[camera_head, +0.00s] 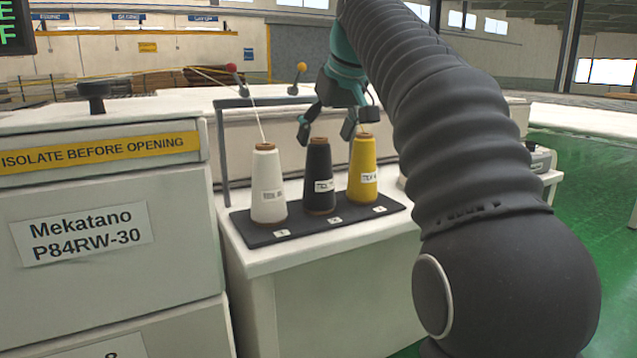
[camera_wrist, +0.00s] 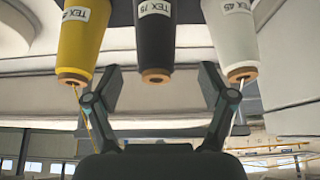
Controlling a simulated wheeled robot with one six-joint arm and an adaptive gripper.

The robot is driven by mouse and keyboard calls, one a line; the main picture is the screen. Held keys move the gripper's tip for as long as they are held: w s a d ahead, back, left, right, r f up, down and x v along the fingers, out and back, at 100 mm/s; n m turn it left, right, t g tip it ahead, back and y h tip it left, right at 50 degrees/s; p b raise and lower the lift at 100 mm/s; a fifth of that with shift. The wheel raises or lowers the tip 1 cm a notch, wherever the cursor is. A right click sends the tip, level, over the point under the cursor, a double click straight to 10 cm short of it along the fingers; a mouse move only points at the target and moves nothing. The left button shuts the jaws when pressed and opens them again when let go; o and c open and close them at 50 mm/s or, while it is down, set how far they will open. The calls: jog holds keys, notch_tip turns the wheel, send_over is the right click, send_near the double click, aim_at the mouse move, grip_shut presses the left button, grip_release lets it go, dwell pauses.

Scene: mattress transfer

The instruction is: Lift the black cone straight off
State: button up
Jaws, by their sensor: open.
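The black cone (camera_head: 320,178) stands upright between the white cone (camera_head: 268,187) and the yellow cone (camera_head: 362,170) on a dark board (camera_head: 300,231). My gripper (camera_head: 327,131) is open above the row, its fingers either side of the black cone's top. In the wrist view, where the cones appear upside down, the black cone (camera_wrist: 156,45) has its brown tip between the spread fingers (camera_wrist: 161,90), with a gap on each side. The left finger is close to the yellow cone (camera_wrist: 82,42), the right one close to the white cone (camera_wrist: 230,38). Nothing is held.
The board lies on a white table (camera_head: 300,250). A grey frame (camera_head: 220,150) stands at its left, with a red ball (camera_head: 231,68) and an orange ball (camera_head: 302,67) above. Thread rises from the white cone. A labelled cabinet (camera_head: 100,270) stands at left.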

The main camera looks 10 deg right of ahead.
aim_at(321, 150)
jog(key=x, duration=0.3)
jog(key=shift+f, duration=0.15)
jog(key=x, duration=0.1)
jog(key=b+x, duration=0.1)
jog(key=x, duration=0.2)
jog(key=shift+s+d+f, duration=0.1)
jog(key=shift+d+f, duration=0.15)
jog(key=shift+d, duration=0.05)
jog(key=shift+w+a+f, duration=0.1)
jog(key=shift+w+f, duration=0.25)
jog(key=shift+f, duration=0.15)
jog(key=c, duration=1.5)
jog(key=shift+r, duration=0.15)
notch_tip(321, 150, up, 5)
jog(key=shift+r+p, duration=0.15)
jog(key=shift+p, duration=0.45)
jog(key=shift+r, duration=2.2)
